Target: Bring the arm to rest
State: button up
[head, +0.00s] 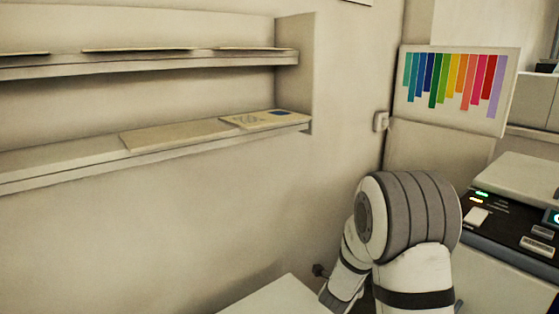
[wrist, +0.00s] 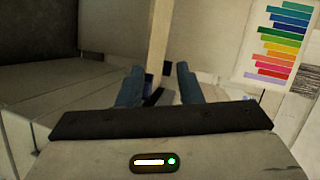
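My arm shows in the head view at the lower right, bent at a thick grey-ribbed joint beside the wall. My gripper (wrist: 160,73) shows in the wrist view as two blue fingers standing apart, with no object clearly held between them. Dark shapes show between and behind the fingers, too blurred to name. My gripper cannot be made out in the head view.
Two wall shelves (head: 60,163) hold flat sheets or boards (head: 178,135). A colour-strip chart (head: 455,85) hangs on the right; it also shows in the wrist view (wrist: 279,42). A machine with buttons (head: 505,215) stands right of my arm. A pale surface (head: 285,298) lies at the bottom.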

jog(key=s+a+r+n+g+y+p, duration=0.1)
jog(key=s+a+r+n+y+p, duration=0.35)
jog(key=r, duration=0.35)
jog(key=s+a+r+n+g+y+p, duration=0.1)
jog(key=s+a+r+n+y+p, duration=0.25)
jog(key=r+n+p, duration=0.35)
jog(key=s+r+n+g+p, duration=0.4)
jog(key=s+r+n, duration=0.1)
jog(key=s, duration=0.7)
jog(key=s+r+n+g+p, duration=0.3)
jog(key=s+r+n, duration=0.3)
jog(key=s, duration=0.6)
notch_tip(320, 180, up, 2)
jog(key=shift+a+r+g+p, duration=0.25)
jog(key=shift+a+g+p, duration=0.1)
jog(key=shift+a+g, duration=0.05)
